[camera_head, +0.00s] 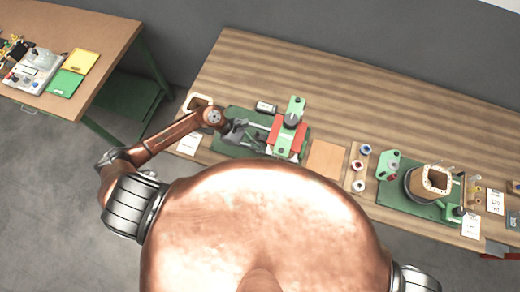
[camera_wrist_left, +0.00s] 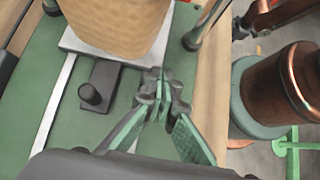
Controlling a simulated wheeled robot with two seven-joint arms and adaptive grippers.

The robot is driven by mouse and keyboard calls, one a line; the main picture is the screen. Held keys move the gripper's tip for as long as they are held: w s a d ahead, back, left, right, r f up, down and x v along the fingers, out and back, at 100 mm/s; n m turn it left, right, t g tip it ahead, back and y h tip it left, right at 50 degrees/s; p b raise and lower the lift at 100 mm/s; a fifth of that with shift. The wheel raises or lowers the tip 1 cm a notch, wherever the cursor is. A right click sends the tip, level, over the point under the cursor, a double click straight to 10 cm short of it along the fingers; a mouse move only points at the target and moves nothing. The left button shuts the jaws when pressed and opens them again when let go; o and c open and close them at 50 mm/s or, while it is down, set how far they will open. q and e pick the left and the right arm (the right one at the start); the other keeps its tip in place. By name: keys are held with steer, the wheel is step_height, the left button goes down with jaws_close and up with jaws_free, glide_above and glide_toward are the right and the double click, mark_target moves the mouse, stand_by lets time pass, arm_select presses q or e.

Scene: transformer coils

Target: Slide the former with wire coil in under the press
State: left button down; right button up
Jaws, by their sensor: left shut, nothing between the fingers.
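In the left wrist view, a tan block that looks like the former with wire coil (camera_wrist_left: 120,22) sits upright on a grey plate (camera_wrist_left: 77,42) over the green base (camera_wrist_left: 28,78), between round posts. I cannot make this block out in the head view. My left gripper (camera_head: 262,146) is shut and empty at the press's left side; its fingertips (camera_wrist_left: 162,88) are at the plate's edge, contact unclear. My right gripper is out of view.
A black knob (camera_wrist_left: 92,94) stands on the base beside the plate. A winding stand (camera_head: 391,168) with another tan former (camera_head: 437,180) is at the right. A pale frame (camera_head: 197,102) lies left of the press. A brown board (camera_head: 327,158) and small spools (camera_head: 365,150) lie between.

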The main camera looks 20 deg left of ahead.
arm_select(q)
steer(key=a+b, duration=0.1)
steer(key=a, duration=0.2)
steer(key=shift+f+b, duration=0.35)
steer(key=shift+b, duration=0.05)
steer(key=b+v, duration=0.1)
steer(key=v, duration=0.8)
steer(key=shift+a+r, duration=0.2)
steer(key=shift+a, duration=0.1)
steer(key=shift+a+r, duration=0.3)
steer(key=shift+r, duration=0.15)
steer(key=shift+s, duration=0.1)
